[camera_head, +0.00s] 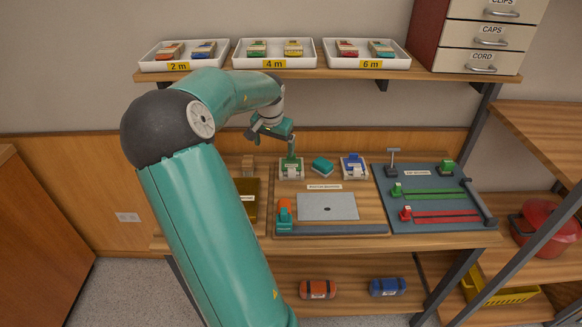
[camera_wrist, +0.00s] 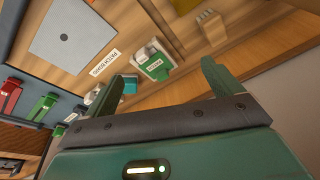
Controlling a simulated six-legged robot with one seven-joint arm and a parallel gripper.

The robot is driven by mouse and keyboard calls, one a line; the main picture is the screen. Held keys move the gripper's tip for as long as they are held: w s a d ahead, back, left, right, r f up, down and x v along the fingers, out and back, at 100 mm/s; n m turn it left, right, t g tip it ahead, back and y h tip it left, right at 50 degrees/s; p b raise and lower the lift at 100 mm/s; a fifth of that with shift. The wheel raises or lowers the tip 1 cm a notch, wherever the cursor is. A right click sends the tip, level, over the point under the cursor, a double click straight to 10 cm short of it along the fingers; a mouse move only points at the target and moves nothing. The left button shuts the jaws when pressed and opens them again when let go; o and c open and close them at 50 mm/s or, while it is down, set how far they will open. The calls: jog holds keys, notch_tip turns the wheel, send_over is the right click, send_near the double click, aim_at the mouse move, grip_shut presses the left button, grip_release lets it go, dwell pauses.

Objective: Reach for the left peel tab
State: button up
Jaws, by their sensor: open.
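My gripper (camera_head: 273,139) hangs over the back left of the patch board (camera_head: 375,222), open and empty. In the wrist view, its two fingers (camera_wrist: 163,82) stand apart, with a green item in a pale holder (camera_wrist: 156,67) seen in the gap beyond them. In the head view, this green item (camera_head: 291,170) is just below the gripper and partly hidden by a finger. A blue item in a similar holder (camera_head: 353,166) stands to its right, with a teal block (camera_head: 321,165) between them. I cannot pick out a peel tab for certain on either holder.
A grey plate (camera_head: 327,206) with a dark spot lies in front of the holders, and an orange-and-teal tool (camera_head: 284,213) stands left of it. A blue board (camera_head: 430,216) with green and red strips is at right. White trays (camera_head: 273,53) sit on the shelf above.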

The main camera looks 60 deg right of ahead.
jog(key=m+g+h, duration=0.1)
send_over(291, 170)
jog(key=shift+d+f, duration=0.1)
jog(key=shift+f, duration=4.15)
jog(key=shift+f, duration=0.15)
